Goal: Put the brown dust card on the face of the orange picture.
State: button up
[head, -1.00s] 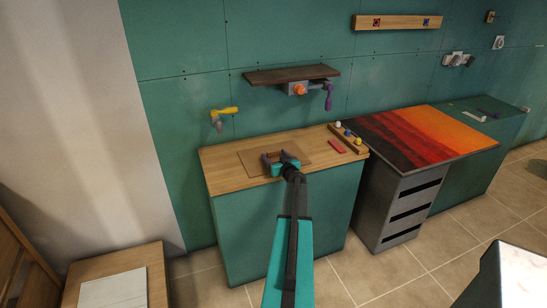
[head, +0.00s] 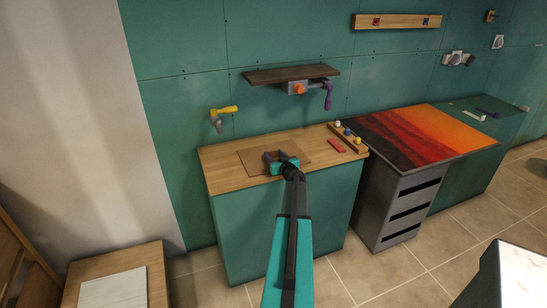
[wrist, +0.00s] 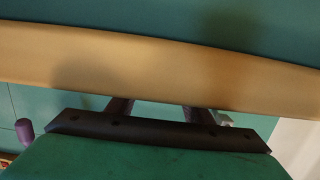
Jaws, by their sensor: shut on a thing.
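The brown dust card (head: 303,152) is a thin brown sheet over the wooden worktop, below the wall shelf. My gripper (head: 276,156), teal with purple fingers, is shut on it at its near side. I cannot tell whether the card touches the worktop. In the wrist view a broad tan band, seemingly the card (wrist: 150,72), crosses the picture and hides my fingertips. The orange picture (head: 440,127), with dark red on its left and orange on its right, lies face up on a grey drawer unit to the right.
A wooden holder with several coloured balls (head: 348,137) and a red block (head: 336,145) stand between the card and the picture. A dark shelf (head: 290,73) with a purple-handled clamp (head: 328,97) and a yellow-handled tap (head: 222,113) jut from the wall above.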

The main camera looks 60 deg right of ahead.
aim_at(274, 159)
jog(key=shift+r, duration=0.15)
jog(key=shift+c, duration=0.4)
jog(key=shift+r, duration=0.5)
jog(key=shift+s+a+r, duration=0.15)
jog(key=shift+a+r, duration=0.05)
jog(key=shift+r, duration=0.4)
jog(key=shift+s+a+r, duration=0.15)
jog(key=shift+r, duration=0.4)
jog(key=s+a+r+b, duration=0.1)
jog(key=s+a, duration=0.8)
jog(key=a, duration=0.3)
jog(key=shift+r+b, duration=0.2)
jog(key=shift+b, duration=0.2)
